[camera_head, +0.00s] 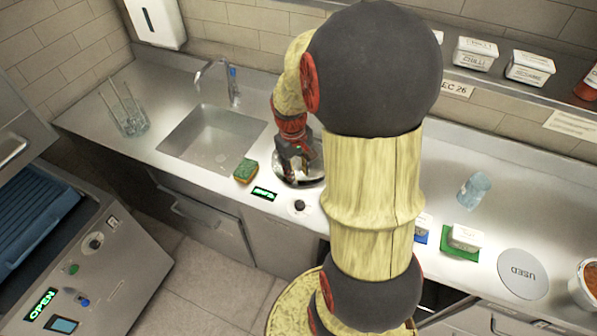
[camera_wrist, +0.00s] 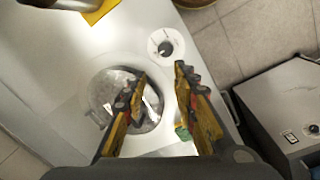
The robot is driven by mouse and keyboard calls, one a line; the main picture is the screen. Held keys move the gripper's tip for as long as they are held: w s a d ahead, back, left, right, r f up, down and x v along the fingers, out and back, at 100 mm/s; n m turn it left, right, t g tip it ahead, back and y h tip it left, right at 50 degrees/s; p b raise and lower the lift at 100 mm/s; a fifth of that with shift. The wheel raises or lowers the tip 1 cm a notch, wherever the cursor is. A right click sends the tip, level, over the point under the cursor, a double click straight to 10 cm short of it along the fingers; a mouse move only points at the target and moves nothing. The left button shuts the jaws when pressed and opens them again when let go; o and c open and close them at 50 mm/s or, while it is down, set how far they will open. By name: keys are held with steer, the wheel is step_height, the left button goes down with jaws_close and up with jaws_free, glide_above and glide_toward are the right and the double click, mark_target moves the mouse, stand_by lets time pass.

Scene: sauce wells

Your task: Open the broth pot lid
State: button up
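The broth pot lid (camera_wrist: 113,92) shows in the wrist view as a shiny round disc set in the counter. In the head view, part of a round metal rim (camera_head: 287,179) shows below my gripper (camera_head: 300,158). In the wrist view my gripper (camera_wrist: 160,73) is open, with a wide gap between its fingers and nothing clearly held. The left finger overlaps the right part of the disc. The right finger is beyond its right edge. The lid's handle cannot be made out clearly. The disc looks closed over the well, though fingers hide part of it.
A control knob (camera_wrist: 165,45) and a lit green display (camera_head: 264,193) sit by the counter's front edge. A sponge (camera_head: 246,171) lies left of the well, beside the sink (camera_head: 210,138). Glasses (camera_head: 127,112) stand far left. A clear bottle (camera_head: 473,190) is right of my arm.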

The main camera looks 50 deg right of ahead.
steer(key=shift+r, duration=0.15)
steer(key=shift+c, duration=0.7)
steer(key=shift+s+p, duration=0.2)
steer(key=shift+p, duration=0.2)
steer(key=shift+c, duration=0.5)
steer(key=shift+w+d+p, duration=0.15)
steer(key=shift+p, duration=0.4)
steer(key=shift+c, duration=0.7)
steer(key=w+d+n, duration=0.1)
steer(key=n, duration=0.2)
steer(key=w+d+n+p, duration=0.1)
steer(key=w+d+n, duration=0.1)
steer(key=n, duration=0.1)
steer(key=w+d+f+n, duration=0.1)
steer(key=n, duration=0.3)
steer(key=shift+w+d+f+p, duration=0.1)
steer(key=shift+w+d+p, duration=0.15)
steer(key=shift+w+p, duration=0.1)
jaws_close()
steer(key=n+t+h+b, duration=0.1)
steer(key=n, duration=1.3)
glide_above(299, 168)
steer(key=a, duration=0.1)
steer(key=f, duration=0.9)
steer(key=shift+s+a+f, duration=0.1)
steer(key=shift+s, duration=0.1)
